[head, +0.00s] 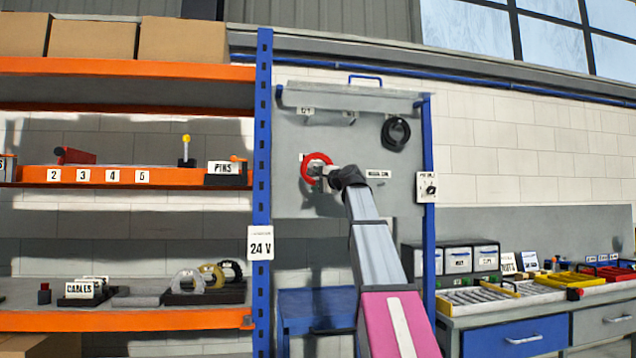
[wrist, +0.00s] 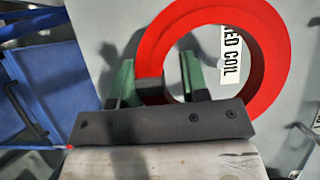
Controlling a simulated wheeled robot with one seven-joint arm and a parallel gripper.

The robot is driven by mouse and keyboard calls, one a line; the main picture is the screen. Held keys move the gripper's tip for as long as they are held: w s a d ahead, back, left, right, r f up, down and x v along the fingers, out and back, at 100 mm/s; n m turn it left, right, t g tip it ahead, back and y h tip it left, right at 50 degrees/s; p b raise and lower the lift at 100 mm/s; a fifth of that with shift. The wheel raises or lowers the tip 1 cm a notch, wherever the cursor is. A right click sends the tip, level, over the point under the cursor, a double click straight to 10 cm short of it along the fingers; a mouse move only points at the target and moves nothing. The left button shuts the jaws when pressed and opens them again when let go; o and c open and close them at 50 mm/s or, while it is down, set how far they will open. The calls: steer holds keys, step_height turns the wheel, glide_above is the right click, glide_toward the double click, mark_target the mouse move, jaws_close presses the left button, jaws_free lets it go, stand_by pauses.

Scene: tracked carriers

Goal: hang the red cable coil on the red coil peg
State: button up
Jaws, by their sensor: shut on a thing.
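The red cable coil (head: 307,161) is held up in front of the grey back panel (head: 300,135) in the head view. In the wrist view the red coil (wrist: 268,50) is a large ring, its lower left part between the green fingers. My gripper (wrist: 155,80) is shut on the coil there; in the head view my gripper (head: 326,178) is at its lower right. A label reading "RED COIL" (wrist: 231,55) shows through the ring on the panel.
A black coil (head: 396,133) hangs on the panel at upper right. A blue post (head: 263,130) and orange shelves (head: 130,70) stand left. A workbench (head: 450,322) with bins and trays is at right. More coils (head: 212,275) sit on the lower shelf.

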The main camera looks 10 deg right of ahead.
mark_target(308, 186)
steer(key=shift+w+f, duration=0.1)
steer(key=shift+w, duration=2.35)
steer(key=shift+w+f, duration=0.55)
steer(key=shift+w, duration=0.15)
steer(key=o, duration=1.2)
steer(key=shift+c, duration=0.2)
steer(key=shift+s+d, duration=0.1)
steer(key=shift+s, duration=0.05)
